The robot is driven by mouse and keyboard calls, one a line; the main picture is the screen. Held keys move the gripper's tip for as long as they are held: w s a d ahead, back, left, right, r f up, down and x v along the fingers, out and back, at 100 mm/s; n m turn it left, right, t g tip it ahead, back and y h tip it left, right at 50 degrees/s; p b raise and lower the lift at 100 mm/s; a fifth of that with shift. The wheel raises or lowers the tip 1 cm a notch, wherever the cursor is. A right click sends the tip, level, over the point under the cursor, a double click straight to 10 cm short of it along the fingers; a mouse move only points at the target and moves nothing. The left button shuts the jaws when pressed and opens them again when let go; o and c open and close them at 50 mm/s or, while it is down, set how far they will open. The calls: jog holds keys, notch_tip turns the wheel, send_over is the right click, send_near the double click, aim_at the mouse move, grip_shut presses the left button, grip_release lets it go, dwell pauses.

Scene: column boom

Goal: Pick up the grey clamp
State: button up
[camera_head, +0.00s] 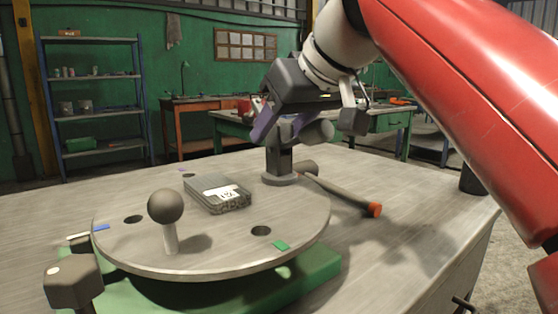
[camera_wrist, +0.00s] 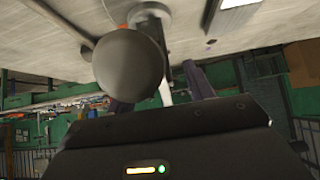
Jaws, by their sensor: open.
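The grey clamp appears to be the dark grey upright (camera_head: 280,160) on a round foot, near the back right rim of the turntable, with a thick round cylinder at its top. In the wrist view its rounded grey end (camera_wrist: 130,66) is large and close, with the foot behind it. My gripper (camera_head: 283,128) is at the top of the upright, its purple fingers open and pointing down around it. In the wrist view the fingers (camera_wrist: 160,92) show on either side of a pale rod below the round end. Whether they touch the clamp I cannot tell.
The grey round turntable (camera_head: 225,255) on a green base carries a ball knob on a rod (camera_head: 166,207) and a dark labelled block (camera_head: 219,194). A hammer-like tool with an orange end (camera_head: 373,209) lies right of the clamp.

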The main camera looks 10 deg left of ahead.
jog(key=x, duration=0.3)
jog(key=shift+w, duration=0.1)
jog(key=c, duration=1.1)
jog(key=shift+r+p, duration=2.8)
jog(key=shift+r, duration=2.25)
